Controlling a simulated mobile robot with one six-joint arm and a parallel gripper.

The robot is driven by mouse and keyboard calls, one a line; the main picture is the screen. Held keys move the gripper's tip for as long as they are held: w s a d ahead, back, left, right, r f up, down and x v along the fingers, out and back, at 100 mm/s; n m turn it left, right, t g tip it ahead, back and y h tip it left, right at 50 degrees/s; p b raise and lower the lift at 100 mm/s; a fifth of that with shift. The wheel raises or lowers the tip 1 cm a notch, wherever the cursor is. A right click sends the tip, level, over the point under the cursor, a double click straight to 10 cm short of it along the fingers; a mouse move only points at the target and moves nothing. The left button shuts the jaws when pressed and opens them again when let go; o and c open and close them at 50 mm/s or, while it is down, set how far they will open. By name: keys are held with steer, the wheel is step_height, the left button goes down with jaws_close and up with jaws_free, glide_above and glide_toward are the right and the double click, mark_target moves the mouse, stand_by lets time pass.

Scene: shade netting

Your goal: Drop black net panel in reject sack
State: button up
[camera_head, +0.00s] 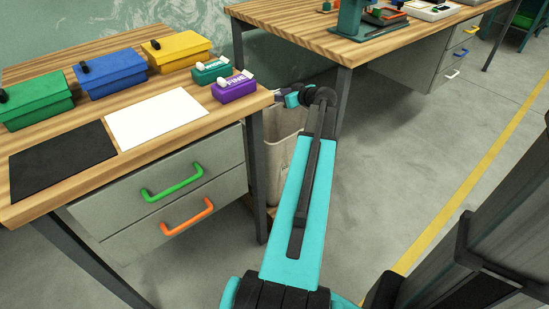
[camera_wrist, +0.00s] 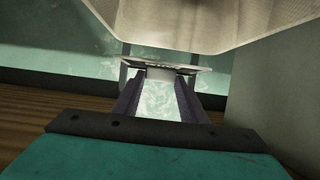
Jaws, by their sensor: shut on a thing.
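My gripper (camera_head: 280,92) is beyond the right end of the near bench, above an open beige sack-like container (camera_head: 283,152). In the wrist view, its two dark fingers (camera_wrist: 163,75) close on a thin, flat piece (camera_wrist: 166,64) seen almost edge-on. I take this piece for the black net panel, though its colour and mesh are unclear here. In the head view, the panel cannot be made out at the gripper. My arm hides part of the container, and its inside is barely seen. A pale, finely textured surface fills the top of the wrist view.
The near bench (camera_head: 223,105) holds green (camera_head: 35,103), blue (camera_head: 110,75) and yellow (camera_head: 177,50) boxes, a black sheet (camera_head: 60,160), a white sheet (camera_head: 155,118), and small green (camera_head: 212,70) and purple (camera_head: 234,88) packs. Another bench (camera_head: 290,25) stands behind.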

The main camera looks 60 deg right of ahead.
steer(key=shift+f, duration=0.15)
steer(key=shift+f+b, duration=0.3)
steer(key=shift+f, duration=2.55)
steer(key=o, duration=1.1)
steer(key=shift+o, duration=0.2)
steer(key=shift+s, duration=0.15)
steer(key=shift+p+v, duration=0.55)
steer(key=shift+v, duration=6.3)
